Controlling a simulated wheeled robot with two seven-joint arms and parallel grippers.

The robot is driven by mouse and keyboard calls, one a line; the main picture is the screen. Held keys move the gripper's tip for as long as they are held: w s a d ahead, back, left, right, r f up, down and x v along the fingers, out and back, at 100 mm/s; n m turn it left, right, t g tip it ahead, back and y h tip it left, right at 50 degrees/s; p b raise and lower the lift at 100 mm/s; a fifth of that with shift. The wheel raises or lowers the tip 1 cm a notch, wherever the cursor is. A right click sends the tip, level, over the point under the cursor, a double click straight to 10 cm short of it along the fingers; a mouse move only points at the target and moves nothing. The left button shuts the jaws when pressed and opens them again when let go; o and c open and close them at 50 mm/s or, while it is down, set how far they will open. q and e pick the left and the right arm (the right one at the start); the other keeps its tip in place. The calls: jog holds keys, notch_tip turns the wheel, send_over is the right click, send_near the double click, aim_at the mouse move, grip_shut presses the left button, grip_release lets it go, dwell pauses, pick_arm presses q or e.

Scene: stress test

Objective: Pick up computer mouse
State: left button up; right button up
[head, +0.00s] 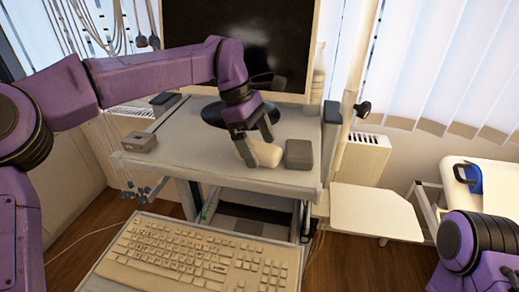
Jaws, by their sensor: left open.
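A pale, rounded object that looks like the computer mouse (265,154) lies on the grey cart top near its front edge. My left gripper (256,146) reaches down from above, open, with its fingers at the mouse. One finger overlaps the mouse's left side in the picture and hides part of it; the other is at its far side. I cannot tell whether the fingers touch it. My right arm shows at the lower right, but its gripper is not in view.
A grey box (299,154) sits close to the right of the mouse. A monitor (240,35) stands behind on a dark round base. A small grey box (140,142) is at the cart's left corner. A keyboard (200,258) lies lower in front. A white side shelf (375,211) is clear.

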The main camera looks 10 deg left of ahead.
pick_arm(q)
jog(key=shift+d+f, duration=0.15)
jog(key=shift+f, duration=0.25)
jog(key=shift+s, duration=0.35)
jog(key=shift+w, duration=0.15)
jog(key=c, duration=1.1)
